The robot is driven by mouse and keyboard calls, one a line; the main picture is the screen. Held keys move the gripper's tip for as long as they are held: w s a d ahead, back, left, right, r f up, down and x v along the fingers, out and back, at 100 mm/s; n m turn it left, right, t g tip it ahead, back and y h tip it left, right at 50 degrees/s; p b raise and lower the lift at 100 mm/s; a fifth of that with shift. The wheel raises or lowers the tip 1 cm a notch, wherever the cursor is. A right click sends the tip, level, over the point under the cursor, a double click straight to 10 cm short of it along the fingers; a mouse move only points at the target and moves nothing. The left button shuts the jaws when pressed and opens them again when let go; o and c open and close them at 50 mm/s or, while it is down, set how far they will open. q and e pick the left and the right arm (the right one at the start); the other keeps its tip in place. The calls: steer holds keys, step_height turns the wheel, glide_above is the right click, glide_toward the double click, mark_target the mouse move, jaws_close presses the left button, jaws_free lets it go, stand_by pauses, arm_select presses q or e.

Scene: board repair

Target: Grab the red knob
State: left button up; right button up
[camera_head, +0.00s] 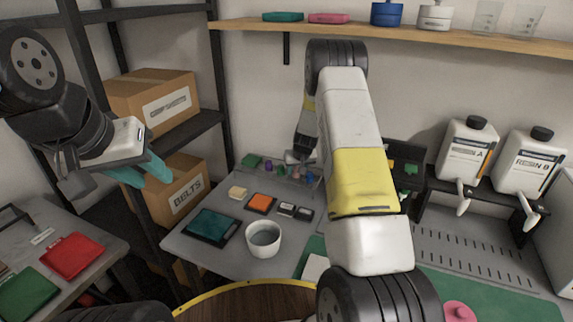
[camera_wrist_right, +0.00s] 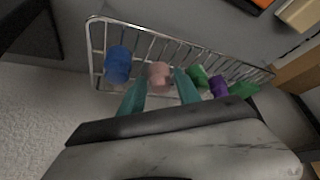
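A salmon-pink knob (camera_wrist_right: 159,75), the nearest to red in the rack, sits in a wire rack (camera_wrist_right: 92,50) in the right wrist view. A blue knob (camera_wrist_right: 118,65) is to its left; a green knob (camera_wrist_right: 197,76) and a purple knob (camera_wrist_right: 218,87) are to its right. My right gripper (camera_wrist_right: 160,86) is open, with a teal fingertip on either side of the pink knob. Contact cannot be told. In the head view my right gripper (camera_head: 297,163) is at the rack, its fingers too small to make out. My left gripper (camera_head: 143,174) is open and empty, away at the left.
The grey table holds a white cup (camera_head: 263,240), a teal tray (camera_head: 211,227), an orange tile (camera_head: 261,203) and small dark boxes. A black bin (camera_head: 405,155) stands right of the rack. Two white resin bottles (camera_head: 466,150) stand at the right. Cardboard boxes (camera_head: 125,92) fill the left shelves.

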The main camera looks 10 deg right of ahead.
steer(key=shift+c, duration=0.4)
jaws_close()
